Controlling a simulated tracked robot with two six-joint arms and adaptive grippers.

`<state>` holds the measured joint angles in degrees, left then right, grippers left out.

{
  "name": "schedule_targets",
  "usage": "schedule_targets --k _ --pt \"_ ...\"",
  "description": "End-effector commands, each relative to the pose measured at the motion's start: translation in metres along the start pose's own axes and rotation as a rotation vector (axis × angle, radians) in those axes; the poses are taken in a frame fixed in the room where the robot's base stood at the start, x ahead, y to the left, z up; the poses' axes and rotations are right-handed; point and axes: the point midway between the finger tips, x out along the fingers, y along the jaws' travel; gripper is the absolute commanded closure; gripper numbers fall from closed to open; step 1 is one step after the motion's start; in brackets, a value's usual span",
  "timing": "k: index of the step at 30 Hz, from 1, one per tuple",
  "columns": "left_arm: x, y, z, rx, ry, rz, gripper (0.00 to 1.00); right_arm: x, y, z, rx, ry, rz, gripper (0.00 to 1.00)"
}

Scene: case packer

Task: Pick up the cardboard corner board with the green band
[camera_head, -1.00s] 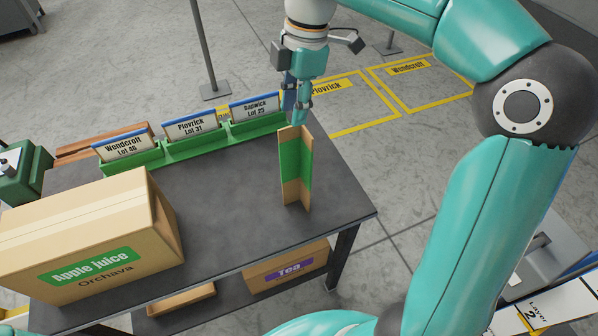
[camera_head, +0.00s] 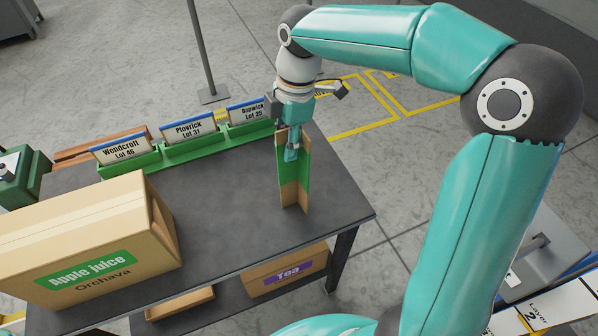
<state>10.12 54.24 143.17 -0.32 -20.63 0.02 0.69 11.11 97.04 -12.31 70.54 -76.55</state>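The cardboard corner board (camera_head: 294,194) with the green band stands upright on the dark table (camera_head: 235,208), near its right end. Its two brown flanges meet in a vertical fold, and the green band wraps its middle. My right gripper (camera_head: 291,153) points down at the board's upper part, with a teal finger in front of the inner faces. The other finger is not clearly visible, so I cannot tell whether the gripper has closed on the board. My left gripper is not in view.
A large Apple juice carton (camera_head: 88,245) stands at the table's front left. A green rack (camera_head: 180,151) with several lot cards runs along the back edge. A Tea carton (camera_head: 287,272) sits on the lower shelf. The table's middle is clear.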

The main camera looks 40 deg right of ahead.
Motion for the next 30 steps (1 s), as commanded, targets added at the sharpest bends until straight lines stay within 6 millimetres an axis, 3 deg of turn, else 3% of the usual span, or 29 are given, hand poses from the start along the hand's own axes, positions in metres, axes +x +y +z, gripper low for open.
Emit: schedule_targets --k 1,7,22,30 --pt "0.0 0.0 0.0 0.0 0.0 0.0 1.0 0.0 0.0 0.0 0.0 0.0 0.0 0.67" --pt "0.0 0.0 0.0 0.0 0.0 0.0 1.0 0.0 0.0 0.0 0.0 0.0 0.0 1.0" --pt "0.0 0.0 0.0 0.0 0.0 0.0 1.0 -0.004 0.0 -0.001 0.0 0.001 0.001 1.0" --pt "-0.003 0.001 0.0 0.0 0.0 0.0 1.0 -0.032 0.001 -0.005 -0.001 0.002 0.005 1.0"
